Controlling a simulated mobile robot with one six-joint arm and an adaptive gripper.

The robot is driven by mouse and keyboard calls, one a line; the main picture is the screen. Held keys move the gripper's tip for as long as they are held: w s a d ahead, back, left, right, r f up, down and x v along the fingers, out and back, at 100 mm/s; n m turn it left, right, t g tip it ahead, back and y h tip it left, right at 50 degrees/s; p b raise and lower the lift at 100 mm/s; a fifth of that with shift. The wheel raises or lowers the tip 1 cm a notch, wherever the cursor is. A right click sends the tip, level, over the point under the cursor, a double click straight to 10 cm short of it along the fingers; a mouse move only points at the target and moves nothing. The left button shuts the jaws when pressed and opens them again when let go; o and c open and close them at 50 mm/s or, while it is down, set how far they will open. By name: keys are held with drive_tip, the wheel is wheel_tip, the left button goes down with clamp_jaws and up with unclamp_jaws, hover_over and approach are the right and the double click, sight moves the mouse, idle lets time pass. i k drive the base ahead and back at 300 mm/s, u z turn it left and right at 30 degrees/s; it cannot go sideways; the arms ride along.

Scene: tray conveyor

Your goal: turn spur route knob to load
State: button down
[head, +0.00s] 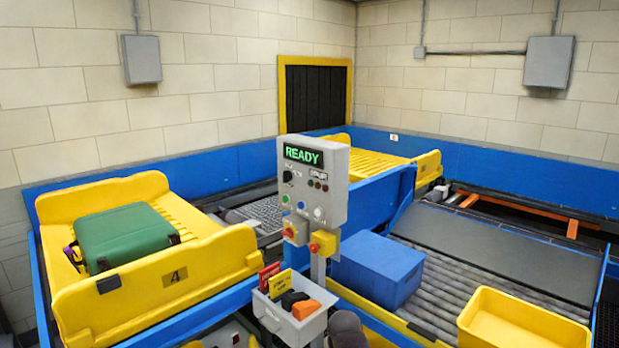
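A grey control panel (318,190) stands on a post in the middle of the head view. Its display (303,155) reads READY in green. A black knob (287,176) sits at the panel's upper left; its pointing direction is too small to read. A pale round knob or button (319,213) sits lower right. A small label near the right-hand lights seems to read SPUR, but I cannot tell which control is the spur route knob. A dark grey rounded part at the bottom edge may be my arm. My gripper is not in view.
A grey bin (307,326) with cards and small items hangs below the panel. Yellow-and-red switches (323,243) jut from its lower edge. A yellow tray (172,282) with a green suitcase (125,235) is left. A blue box (378,268) and yellow tub (520,325) sit on rollers right.

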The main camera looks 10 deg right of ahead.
sight(288, 177)
drive_tip(key=k, duration=0.65)
drive_tip(key=u, duration=0.3)
drive_tip(key=i, duration=1.75)
drive_tip(key=z, duration=0.25)
